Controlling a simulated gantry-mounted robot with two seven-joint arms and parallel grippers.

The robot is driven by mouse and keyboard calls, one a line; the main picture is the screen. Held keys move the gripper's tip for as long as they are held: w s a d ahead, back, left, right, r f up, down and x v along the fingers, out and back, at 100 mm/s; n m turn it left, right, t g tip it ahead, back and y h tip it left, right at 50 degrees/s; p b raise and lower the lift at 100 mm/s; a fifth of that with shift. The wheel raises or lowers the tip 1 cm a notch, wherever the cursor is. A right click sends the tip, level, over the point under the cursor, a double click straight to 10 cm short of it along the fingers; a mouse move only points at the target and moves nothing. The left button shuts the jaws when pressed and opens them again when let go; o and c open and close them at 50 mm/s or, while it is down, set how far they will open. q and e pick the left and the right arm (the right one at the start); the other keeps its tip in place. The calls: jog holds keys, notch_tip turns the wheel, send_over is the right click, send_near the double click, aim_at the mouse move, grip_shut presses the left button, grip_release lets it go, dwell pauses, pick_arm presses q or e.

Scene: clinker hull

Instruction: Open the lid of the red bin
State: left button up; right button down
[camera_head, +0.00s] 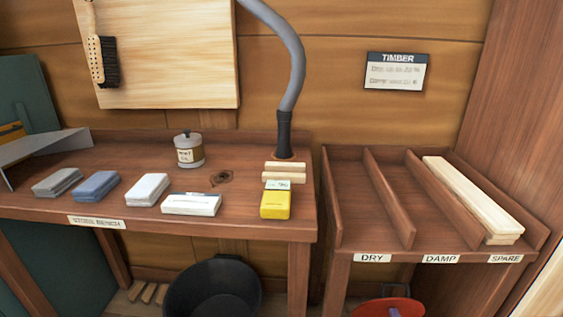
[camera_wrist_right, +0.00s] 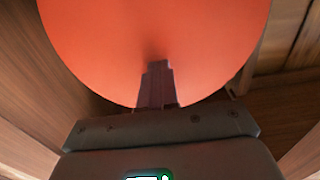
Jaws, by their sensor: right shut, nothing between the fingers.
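The red bin (camera_head: 385,306) stands low under the right-hand rack in the head view, cut off by the bottom edge. Only its round red top shows there, and I cannot tell whether the lid is raised. In the right wrist view a large, smooth red-orange disc, apparently the bin's lid (camera_wrist_right: 155,35), fills the upper middle. My right gripper (camera_wrist_right: 157,68) is shut and empty, its fingers in front of the lid's lower edge. I cannot tell whether they touch it. My left gripper is in neither view.
The rack (camera_head: 340,218) with DRY, DAMP and SPARE slots overhangs the bin; timber strips (camera_head: 470,200) lie in its right slot. The bench (camera_head: 120,212) on the left carries several blocks and a tin (camera_head: 188,150). A black tub (camera_head: 213,290) stands below the bench.

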jog(key=s+r+p, duration=0.1)
jog(key=s+p, duration=0.7)
jog(key=s, duration=0.1)
jog(key=shift+s+a, duration=0.15)
jog(key=shift+a, duration=0.15)
dwell(0.4)
